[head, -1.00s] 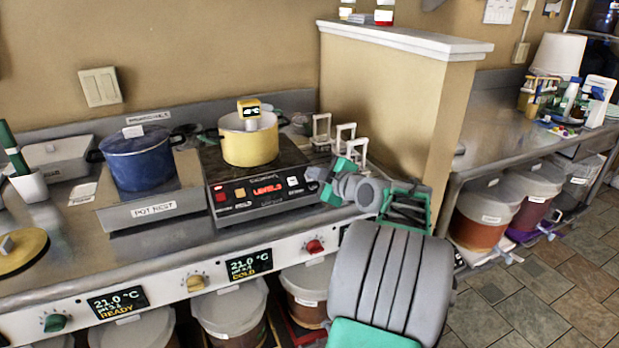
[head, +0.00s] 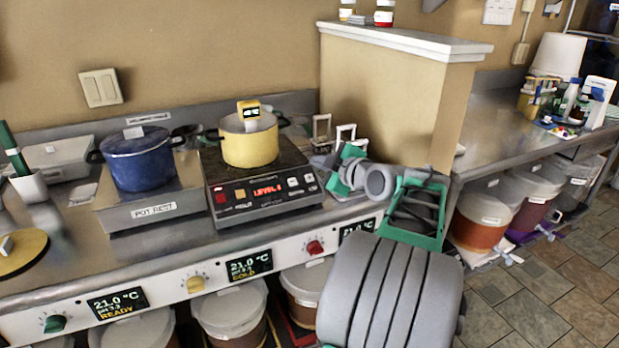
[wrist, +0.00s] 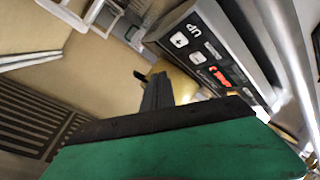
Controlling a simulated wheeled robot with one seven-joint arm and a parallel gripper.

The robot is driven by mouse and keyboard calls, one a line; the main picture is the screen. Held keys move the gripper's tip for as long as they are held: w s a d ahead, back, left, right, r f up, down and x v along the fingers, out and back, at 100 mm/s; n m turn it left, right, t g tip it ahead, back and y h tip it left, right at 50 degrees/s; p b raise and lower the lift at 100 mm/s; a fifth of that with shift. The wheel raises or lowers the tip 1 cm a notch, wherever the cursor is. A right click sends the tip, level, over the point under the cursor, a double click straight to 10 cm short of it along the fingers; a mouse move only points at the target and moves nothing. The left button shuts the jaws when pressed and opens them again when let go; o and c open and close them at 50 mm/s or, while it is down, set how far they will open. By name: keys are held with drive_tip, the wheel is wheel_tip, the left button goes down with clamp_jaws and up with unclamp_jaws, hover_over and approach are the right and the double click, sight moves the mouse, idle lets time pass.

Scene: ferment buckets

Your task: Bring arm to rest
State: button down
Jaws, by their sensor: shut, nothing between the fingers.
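My gripper (head: 335,163) is over the counter, just right of the hot plate, in the head view. Its fingers are small and partly hidden there by my wrist. In the wrist view the dark fingers (wrist: 157,92) are together with nothing between them. The hot plate (head: 262,200), with a red lit display, stands to the left of the gripper; its button panel also shows in the wrist view (wrist: 205,60). A yellow pot (head: 249,146) sits on the hot plate with a yellow device at its rim.
A blue pot (head: 139,162) sits on the pot rest (head: 152,211). White-framed items (head: 346,134) stand close behind my gripper. A beige partition (head: 395,105) rises behind my arm. Lidded buckets (head: 229,312) stand under the counter. Tiled floor (head: 545,270) is open at right.

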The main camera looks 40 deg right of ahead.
drive_tip(key=shift+s+r, duration=0.1)
drive_tip(key=shift+r, duration=0.05)
drive_tip(key=a+f+m+g+y+p, duration=0.1)
drive_tip(key=a+m+g+p, duration=0.2)
drive_tip(key=a, duration=1)
drive_tip(key=a+f+m+g+y+p, duration=0.1)
drive_tip(key=a+f+g+y+p, duration=0.3)
drive_tip(key=a, duration=0.9)
drive_tip(key=s+a+m+g+h+p, duration=0.1)
drive_tip(key=s+a+m+g+p, duration=0.1)
drive_tip(key=s+a, duration=0.3)
drive_tip(key=s+a+f+m+g+h+p, duration=0.1)
drive_tip(key=s+a, duration=0.4)
drive_tip(key=s, duration=0.6)
drive_tip(key=shift+f+m+g+h+p, duration=0.25)
drive_tip(key=shift+m+g+h+p, duration=0.25)
drive_tip(key=shift+m+g+p, duration=0.25)
